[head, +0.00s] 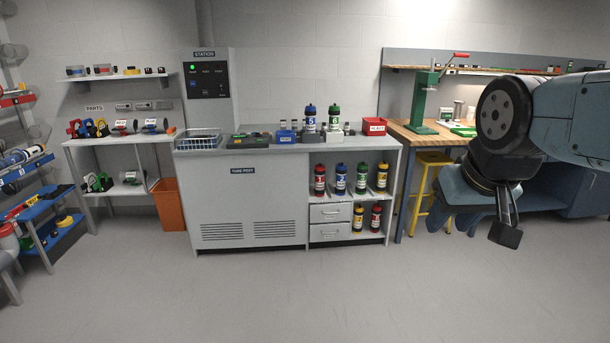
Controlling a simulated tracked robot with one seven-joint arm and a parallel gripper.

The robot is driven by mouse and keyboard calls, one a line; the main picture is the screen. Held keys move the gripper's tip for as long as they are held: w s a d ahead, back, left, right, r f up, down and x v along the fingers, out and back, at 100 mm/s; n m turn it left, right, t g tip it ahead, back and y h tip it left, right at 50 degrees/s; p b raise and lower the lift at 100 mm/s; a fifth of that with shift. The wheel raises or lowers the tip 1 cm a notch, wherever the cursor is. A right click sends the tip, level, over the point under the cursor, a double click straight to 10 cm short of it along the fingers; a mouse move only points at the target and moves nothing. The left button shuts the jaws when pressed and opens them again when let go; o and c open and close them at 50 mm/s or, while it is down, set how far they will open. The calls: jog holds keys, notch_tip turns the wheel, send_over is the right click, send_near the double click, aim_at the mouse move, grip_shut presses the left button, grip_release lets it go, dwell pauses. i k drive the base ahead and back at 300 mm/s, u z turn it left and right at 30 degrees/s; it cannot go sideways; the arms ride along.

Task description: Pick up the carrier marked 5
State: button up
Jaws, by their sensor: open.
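Several upright carriers stand in the open shelf of the counter. The upper shelf holds a red one (320,180), a blue one (341,180), a green one (362,180) and a yellow one (382,178). The lower shelf holds another yellow one (358,218) and another red one (376,218). A blue carrier (310,119) and a green carrier (334,118) stand on top of the counter. My gripper (508,222) is open and empty at the right, pointing down, well apart from the carriers.
The counter (240,180) has a wire basket (198,139) and a red bin (374,127) on top. A yellow stool (430,185) and a workbench with a green press (423,100) stand at right. An orange bin (168,204) is at left. The front floor is clear.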

aim_at(310, 113)
jog(key=i, duration=3.4)
jog(key=u, duration=1.35)
jog(key=i, duration=0.5)
jog(key=z, duration=0.15)
